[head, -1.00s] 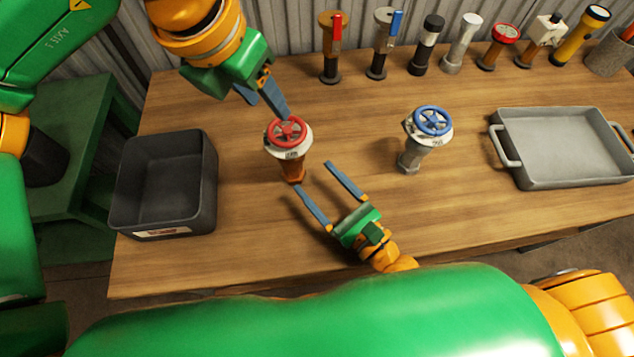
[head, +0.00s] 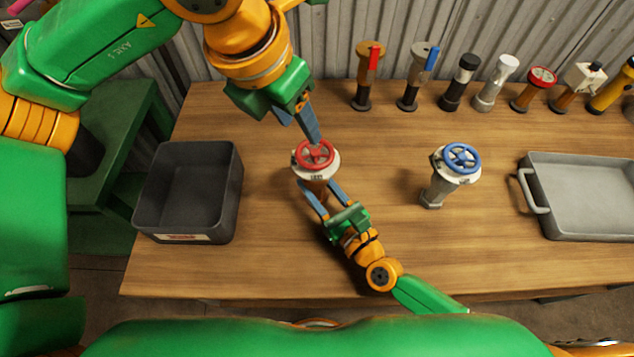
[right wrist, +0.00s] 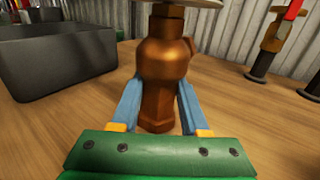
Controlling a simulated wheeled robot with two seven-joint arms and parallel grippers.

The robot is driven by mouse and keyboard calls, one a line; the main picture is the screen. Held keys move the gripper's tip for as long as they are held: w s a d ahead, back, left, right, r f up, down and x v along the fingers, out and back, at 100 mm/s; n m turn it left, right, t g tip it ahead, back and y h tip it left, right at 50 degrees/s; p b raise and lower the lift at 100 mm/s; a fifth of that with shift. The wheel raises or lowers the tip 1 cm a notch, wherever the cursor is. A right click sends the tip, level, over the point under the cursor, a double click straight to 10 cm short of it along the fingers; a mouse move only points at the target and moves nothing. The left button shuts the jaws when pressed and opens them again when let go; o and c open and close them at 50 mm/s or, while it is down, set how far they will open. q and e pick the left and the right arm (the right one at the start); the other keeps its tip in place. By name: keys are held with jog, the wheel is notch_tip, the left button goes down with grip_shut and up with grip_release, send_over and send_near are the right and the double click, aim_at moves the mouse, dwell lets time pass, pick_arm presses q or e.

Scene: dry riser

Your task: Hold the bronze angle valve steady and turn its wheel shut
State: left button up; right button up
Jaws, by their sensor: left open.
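The bronze angle valve (head: 317,188) stands upright on the wooden table, with a white collar and a red handwheel (head: 315,156) on top. My right gripper (head: 318,186) reaches in low from the front, its blue fingers shut on the valve body. In the right wrist view the bronze body (right wrist: 165,60) fills the space between the fingers; its wheel is out of that view. My left gripper (head: 303,133) is open and points down from above at the back edge of the red wheel. Whether a fingertip touches the wheel is unclear.
A dark open bin (head: 190,190) stands to the left. A grey valve with a blue wheel (head: 461,160) stands to the right, and a grey tray (head: 590,238) lies beyond it. Several fittings line the back edge, including a bronze one with a red lever (head: 366,75).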

grip_shut()
dwell(0.9)
